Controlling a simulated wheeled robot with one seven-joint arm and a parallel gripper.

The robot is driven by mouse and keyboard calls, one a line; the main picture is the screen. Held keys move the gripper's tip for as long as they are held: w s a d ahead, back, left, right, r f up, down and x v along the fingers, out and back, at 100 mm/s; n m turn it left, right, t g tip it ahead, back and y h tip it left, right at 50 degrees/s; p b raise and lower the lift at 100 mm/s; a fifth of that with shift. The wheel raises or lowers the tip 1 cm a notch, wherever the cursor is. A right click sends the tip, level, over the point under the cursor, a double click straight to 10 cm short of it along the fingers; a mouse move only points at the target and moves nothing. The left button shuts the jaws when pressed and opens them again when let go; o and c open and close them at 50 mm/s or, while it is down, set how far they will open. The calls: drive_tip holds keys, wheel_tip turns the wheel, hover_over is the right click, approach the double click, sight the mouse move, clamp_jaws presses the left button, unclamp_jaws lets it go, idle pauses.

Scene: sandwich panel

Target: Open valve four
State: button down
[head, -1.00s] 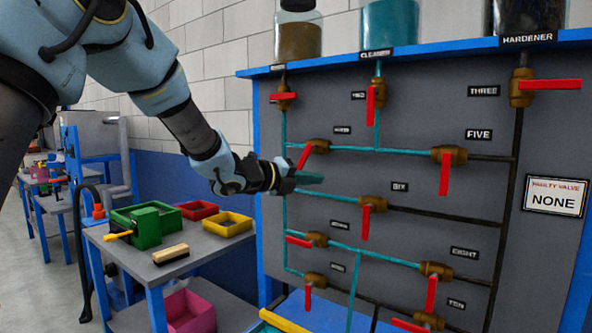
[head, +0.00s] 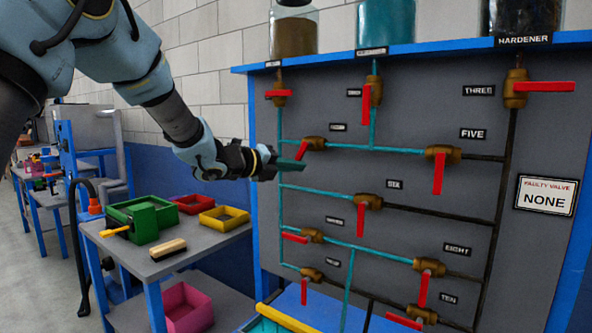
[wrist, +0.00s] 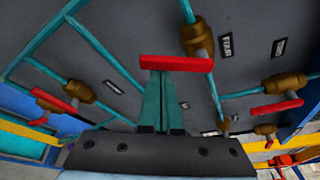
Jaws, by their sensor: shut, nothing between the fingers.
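Valve four, a brass body (head: 315,143) with a red handle (head: 302,150), sits on a teal pipe at the upper left of the panel. Its handle slants down and left, oblique to the level pipe. My gripper (head: 303,167) has its teal fingers shut and empty, just below the handle's lower end. In the wrist view the red handle (wrist: 176,63) lies across the fingertips (wrist: 163,73), with the brass body (wrist: 196,36) and the FOUR label (wrist: 225,45) beyond. I cannot tell whether the fingers touch the handle.
Valve six (head: 368,201) is lower right, valve five (head: 441,153) further right, and valve seven (head: 311,236) below. A sign (head: 546,196) reads faulty valve NONE. A side table with a green box (head: 145,218) and a yellow bin (head: 225,218) stands left.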

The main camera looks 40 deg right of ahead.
drive_tip(key=shift+w+a+m+t+b, duration=0.1)
drive_tip(key=shift+w+m+t+b, duration=0.3)
drive_tip(key=shift+b, duration=0.5)
drive_tip(key=shift+w+a+r+m+t+y+b, duration=0.1)
drive_tip(key=shift+w+r+m+t+y+b, duration=0.4)
drive_tip(key=shift+m+b, duration=0.8)
drive_tip(key=shift+w+a+r+m+t+y+b, duration=0.15)
drive_tip(key=shift+w+r+m+t+y+b, duration=0.15)
drive_tip(key=shift+r+m+t+b, duration=0.65)
drive_tip(key=shift+w+a+r+m+t+y+b, duration=0.1)
drive_tip(key=shift+w+r+m+t+y+b, duration=0.3)
drive_tip(key=shift+m+b, duration=1.2)
drive_tip(key=shift+w, duration=0.15)
